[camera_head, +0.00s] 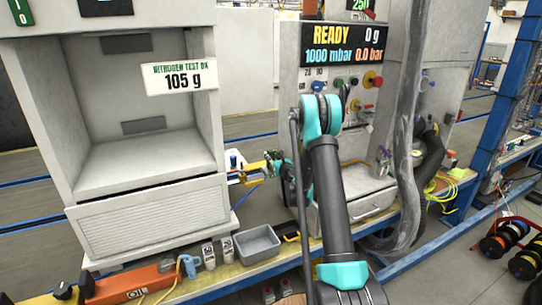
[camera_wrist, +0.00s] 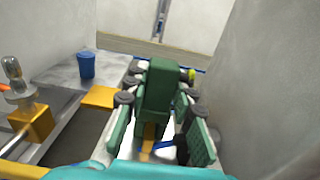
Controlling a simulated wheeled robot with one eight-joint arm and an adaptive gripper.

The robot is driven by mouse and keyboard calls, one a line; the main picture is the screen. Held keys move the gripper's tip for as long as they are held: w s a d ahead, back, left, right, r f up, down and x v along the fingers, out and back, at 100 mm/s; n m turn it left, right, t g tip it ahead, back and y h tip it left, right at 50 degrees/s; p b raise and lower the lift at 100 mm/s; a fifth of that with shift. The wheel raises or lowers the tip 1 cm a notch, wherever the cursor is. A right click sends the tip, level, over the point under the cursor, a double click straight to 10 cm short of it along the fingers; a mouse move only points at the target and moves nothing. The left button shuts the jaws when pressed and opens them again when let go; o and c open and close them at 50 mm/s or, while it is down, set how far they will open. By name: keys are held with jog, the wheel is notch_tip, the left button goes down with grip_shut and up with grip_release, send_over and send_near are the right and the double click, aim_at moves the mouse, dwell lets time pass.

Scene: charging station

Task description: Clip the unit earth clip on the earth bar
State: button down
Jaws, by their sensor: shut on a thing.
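My gripper (camera_wrist: 158,80) shows in the wrist view with green pads and dark joints on both sides of a dark green block. This block, which looks like the unit earth clip (camera_wrist: 160,95), sits between the pads with a yellow-orange strip below it. In the head view my gripper (camera_head: 274,163) is partly hidden behind my arm, in the gap between the white cabinet and the control panel; the clip cannot be made out there. I cannot tell which part is the earth bar; a yellow block (camera_wrist: 98,97) lies left of the clip in the wrist view.
A blue cup-shaped part (camera_wrist: 87,65) and a metal knob (camera_wrist: 13,70) stand at left. The white cabinet (camera_head: 145,225) and the panel unit (camera_head: 355,205) flank the gap. A grey tray (camera_head: 259,244) and an orange tool (camera_head: 130,284) lie in front. A thick grey hose (camera_head: 405,150) hangs at right.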

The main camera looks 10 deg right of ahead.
jog(key=shift+f, duration=0.15)
jog(key=c, duration=1.2)
grip_release()
jog(key=v, duration=0.7)
jog(key=shift+s, duration=0.25)
